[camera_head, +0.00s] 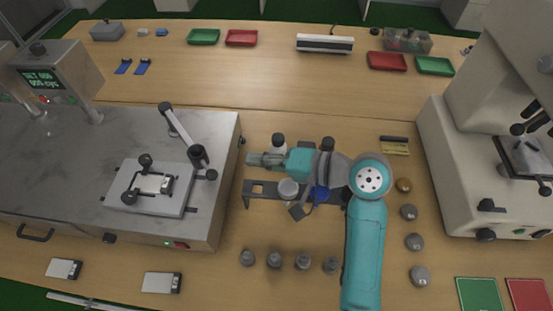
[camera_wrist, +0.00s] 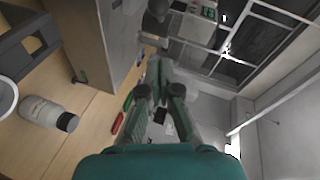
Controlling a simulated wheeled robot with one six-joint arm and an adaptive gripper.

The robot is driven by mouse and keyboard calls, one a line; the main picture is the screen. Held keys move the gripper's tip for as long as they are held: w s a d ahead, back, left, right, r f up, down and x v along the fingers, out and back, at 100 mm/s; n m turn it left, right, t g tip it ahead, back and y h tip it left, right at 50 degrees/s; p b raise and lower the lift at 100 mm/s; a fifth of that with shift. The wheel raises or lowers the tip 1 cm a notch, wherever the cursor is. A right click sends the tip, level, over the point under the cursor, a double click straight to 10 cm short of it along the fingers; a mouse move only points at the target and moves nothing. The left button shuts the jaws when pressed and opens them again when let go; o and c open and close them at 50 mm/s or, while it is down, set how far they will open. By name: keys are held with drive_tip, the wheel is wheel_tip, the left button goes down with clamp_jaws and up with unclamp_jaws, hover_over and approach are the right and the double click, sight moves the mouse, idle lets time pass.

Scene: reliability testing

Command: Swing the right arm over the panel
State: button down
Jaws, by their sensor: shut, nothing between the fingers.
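The grey tester (camera_head: 215,140) stands at the left, with a white plate (camera_head: 150,204) on its top. A small panel with a clamp frame (camera_head: 153,184) lies on the plate. The right arm (camera_head: 180,128) is a grey bar with a black knob at its far-left end. It runs back from a black pivot at the right of the plate and is clear of the panel. My gripper (camera_head: 254,159) is shut and empty, right of the tester and apart from the arm. It also shows in the wrist view (camera_wrist: 158,66), pointing past the tester's side.
A dark rack (camera_head: 262,190) and bottles (camera_head: 279,145) stand below and beside my gripper. Several grey weights (camera_head: 275,260) stand in front. A display box (camera_head: 60,72) rises at the tester's back left. A white machine (camera_head: 455,160) stands right.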

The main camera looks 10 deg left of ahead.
drive_tip(key=s+a+f, duration=0.2)
drive_tip(key=a, duration=0.3)
drive_tip(key=shift+a, duration=0.4)
drive_tip(key=shift+a, duration=0.1)
